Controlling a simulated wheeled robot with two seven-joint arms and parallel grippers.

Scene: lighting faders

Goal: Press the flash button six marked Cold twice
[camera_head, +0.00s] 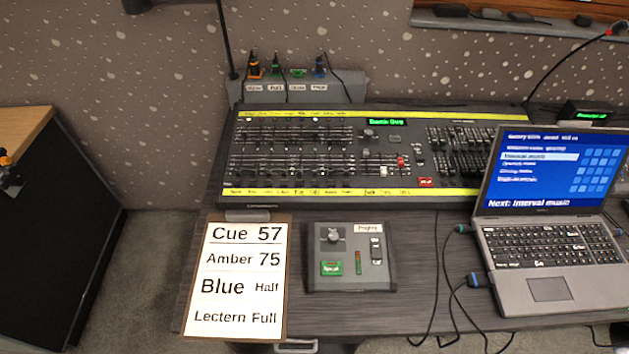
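The lighting desk (260,113) lies at the back of the table, with rows of faders between two yellow label strips. The lower yellow strip (330,192) carries small labels along its front edge. The writing is too small to read, so I cannot tell which label says Cold or pick out flash button six. A small red button or label (426,182) sits near the strip's right end. A green-lit display (386,122) is at the desk's upper middle. Neither of my grippers is in view.
A clipboard sheet (240,275) reads Cue 57, Amber 75, Blue Half, Lectern Full. A small grey control box (322,284) stands beside it. An open laptop (549,289) is at right, with cables in front. Table surface (420,235) between box and laptop is partly clear.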

